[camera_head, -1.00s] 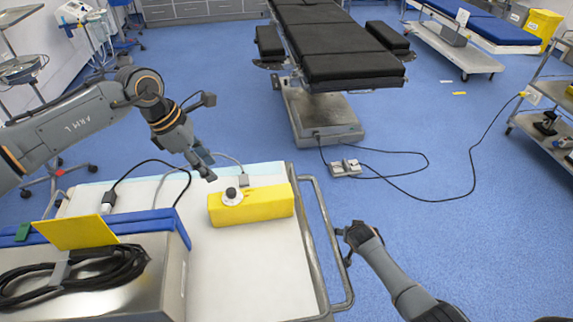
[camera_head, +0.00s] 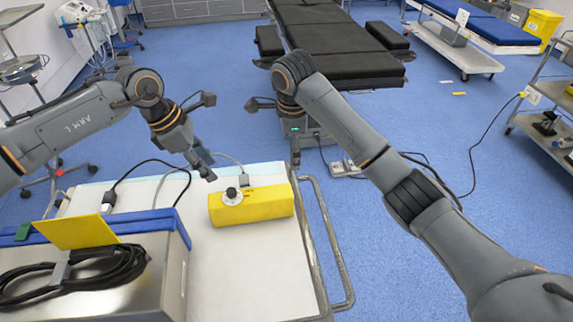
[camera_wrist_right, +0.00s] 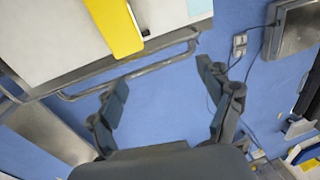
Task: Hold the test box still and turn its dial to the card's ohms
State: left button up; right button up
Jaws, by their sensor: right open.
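The yellow test box (camera_head: 268,204) lies on the white-topped cart, with a round white dial and dark knob (camera_head: 232,196) on its top left. It also shows in the right wrist view (camera_wrist_right: 114,27). A yellow card (camera_head: 75,232) leans at the blue-edged metal case; I can read no writing on it. My left gripper (camera_head: 207,168) hangs just behind and left of the dial, apart from it; its finger opening is unclear. My right gripper (camera_head: 295,152) points down behind the box's right end, beside the cart rail. In the right wrist view it is open and empty (camera_wrist_right: 165,92).
The cart's metal rail (camera_head: 328,245) runs along its right side. A metal case (camera_head: 165,280) with coiled black cable fills the front left. Cables run behind the box. A black operating table (camera_head: 335,50) stands beyond. The cart top in front of the box is clear.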

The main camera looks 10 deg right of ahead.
aim_at(286, 202)
jog(key=shift+g, duration=0.8)
jog(key=s, duration=0.1)
jog(key=s+a+f, duration=0.1)
jog(key=s+f, duration=0.1)
jog(key=shift+a, duration=0.35)
jog(key=shift+s+a+f, duration=0.15)
jog(key=shift+s+f, duration=0.05)
jog(key=shift+f, duration=0.05)
notch_tip(286, 202, down, 14)
jog(key=shift+r, duration=0.15)
jog(key=c, duration=1.5)
jog(key=o, duration=1.5)
